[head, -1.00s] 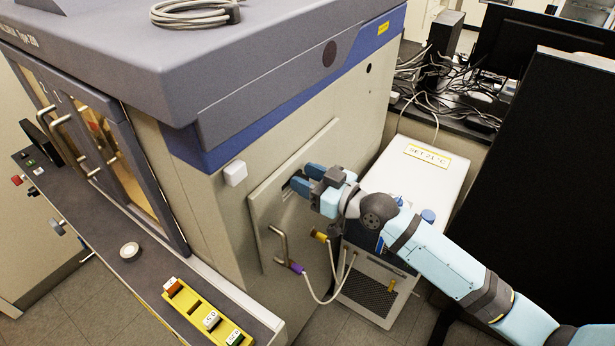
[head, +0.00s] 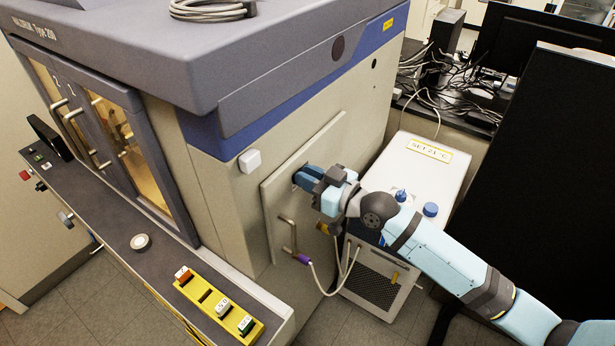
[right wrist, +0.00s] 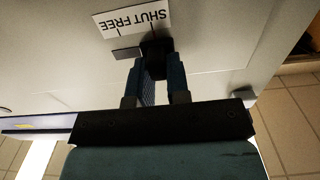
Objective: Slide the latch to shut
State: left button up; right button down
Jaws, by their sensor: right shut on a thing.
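In the right wrist view the latch's dark knob (right wrist: 155,48) stands out from a pale panel. A dark slot (right wrist: 125,54) shows to its left. A white label (right wrist: 133,18) above reads SHUT and FREE upside down, with SHUT on the right; the knob is at the SHUT side. My right gripper (right wrist: 158,70) is shut on the knob, one blue finger on each side. In the head view my right gripper (head: 305,180) is at the panel (head: 275,200) on the machine's side and hides the latch. My left gripper is not in view.
A bar handle (head: 290,232) sticks out of the panel below my gripper. A purple-ended hose (head: 303,259) hangs beside it. A white chiller (head: 400,165) stands close under my right arm. A yellow block rack (head: 215,308) lies on the front ledge.

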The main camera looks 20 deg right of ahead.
jog(key=shift+s+a+f, duration=0.1)
jog(key=shift+f, duration=0.05)
jog(key=c, duration=1.5)
grip_release()
jog(key=o, duration=0.4)
jog(key=shift+s+a, duration=0.1)
jog(key=shift+b+v, duration=1.5)
jog(key=shift+v, duration=5.4)
